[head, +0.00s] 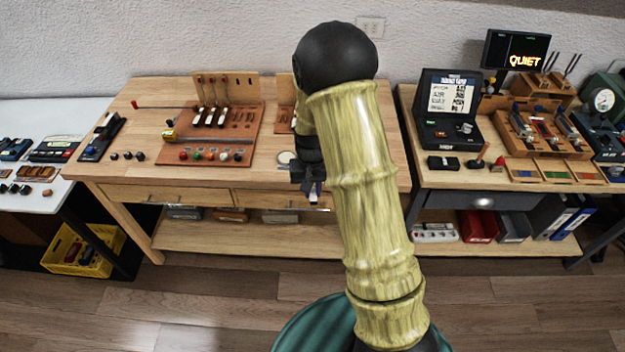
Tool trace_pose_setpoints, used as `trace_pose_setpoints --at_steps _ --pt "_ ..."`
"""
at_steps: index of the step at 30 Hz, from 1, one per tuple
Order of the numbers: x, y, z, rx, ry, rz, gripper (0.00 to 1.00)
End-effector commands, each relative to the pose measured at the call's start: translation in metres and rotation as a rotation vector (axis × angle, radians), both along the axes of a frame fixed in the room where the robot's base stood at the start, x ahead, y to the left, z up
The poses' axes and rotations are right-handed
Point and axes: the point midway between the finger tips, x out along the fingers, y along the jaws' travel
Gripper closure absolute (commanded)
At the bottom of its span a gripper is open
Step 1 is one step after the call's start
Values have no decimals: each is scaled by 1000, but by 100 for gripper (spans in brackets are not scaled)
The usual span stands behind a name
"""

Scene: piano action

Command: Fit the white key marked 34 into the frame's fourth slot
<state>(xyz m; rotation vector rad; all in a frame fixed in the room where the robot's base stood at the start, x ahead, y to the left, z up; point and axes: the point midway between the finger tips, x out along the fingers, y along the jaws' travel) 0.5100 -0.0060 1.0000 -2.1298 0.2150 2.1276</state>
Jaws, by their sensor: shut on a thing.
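The frame (256,108) is a reddish-brown board on the wooden table, left of my arm. Three white keys (210,118) sit side by side in its left slots, with upright hammer-like pieces behind them. Empty slots (236,117) show to their right. My gripper (313,192) points down near the table's front edge, right of the frame and apart from it. It is shut on a white key (313,202), of which only a small pale end shows below the fingers. Its marking cannot be read, and the fingers hide most of it.
A row of coloured knobs (210,155) lines the board's front. A round pale disc (286,157) lies close to my gripper. A second brown board is partly hidden behind my arm. Bare tabletop (140,182) lies in front.

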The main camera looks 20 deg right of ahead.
Motion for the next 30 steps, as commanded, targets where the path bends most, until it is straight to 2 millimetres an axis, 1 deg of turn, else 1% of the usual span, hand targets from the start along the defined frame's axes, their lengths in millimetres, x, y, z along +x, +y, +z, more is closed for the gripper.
trace_pose_setpoints --at_steps 1,8,15,18,21,30 --pt "-1 0 -10 0 4 11 100" --pt "-4 2 -51 1 6 76 100" --pt "-14 4 -105 9 6 156 100" --pt "-18 5 -121 13 5 182 100" --pt "-18 6 -125 13 0 191 100" --pt "-18 6 -125 13 0 191 100"
